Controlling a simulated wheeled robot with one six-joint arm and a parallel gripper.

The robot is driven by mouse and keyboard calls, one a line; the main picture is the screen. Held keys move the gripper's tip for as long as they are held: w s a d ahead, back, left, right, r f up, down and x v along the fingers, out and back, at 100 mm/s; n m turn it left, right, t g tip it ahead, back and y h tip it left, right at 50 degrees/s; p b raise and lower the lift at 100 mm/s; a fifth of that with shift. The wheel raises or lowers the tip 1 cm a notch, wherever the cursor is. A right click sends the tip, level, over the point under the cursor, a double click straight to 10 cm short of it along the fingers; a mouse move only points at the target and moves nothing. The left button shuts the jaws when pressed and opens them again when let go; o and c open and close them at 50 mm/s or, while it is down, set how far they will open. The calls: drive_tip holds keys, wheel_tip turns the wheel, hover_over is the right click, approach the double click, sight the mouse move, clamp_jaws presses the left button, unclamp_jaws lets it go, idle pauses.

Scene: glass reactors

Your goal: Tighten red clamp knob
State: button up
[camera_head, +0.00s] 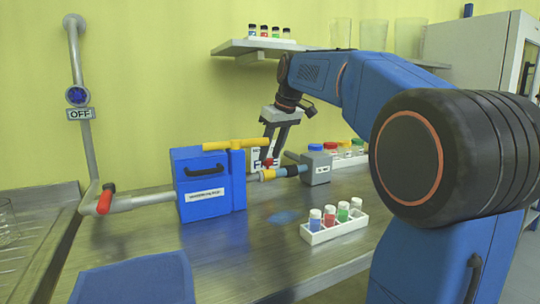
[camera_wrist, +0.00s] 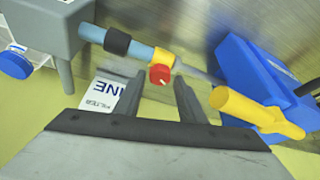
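The red clamp knob (camera_wrist: 159,75) is a small round red knob with a white mark. It sits on a yellow collar on the blue-and-yellow tube fitting (camera_wrist: 140,54), which also shows in the head view (camera_head: 285,172). In the head view the knob (camera_head: 268,162) is small and close to the fingers. My gripper (camera_wrist: 155,86) is open, with its two fingers apart. In the wrist view the knob appears just beyond and between the fingertips. I cannot tell whether they touch it. My gripper (camera_head: 271,155) reaches down above the fitting in the head view.
A blue box (camera_head: 210,185) with yellow pipes (camera_head: 236,145) stands left of the fitting. A grey box (camera_head: 317,168) stands right. A white rack (camera_head: 334,228) of vials is in front. A red-handled valve (camera_head: 105,199) is far left.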

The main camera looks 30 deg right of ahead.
drive_tip(key=shift+w+f, duration=0.25)
drive_tip(key=shift+f, duration=0.4)
drive_tip(key=shift+c, duration=0.5)
drive_tip(key=c, duration=0.7)
drive_tip(key=shift+o, duration=0.2)
drive_tip(key=shift+a+m, duration=0.1)
drive_tip(key=shift+m, duration=0.2)
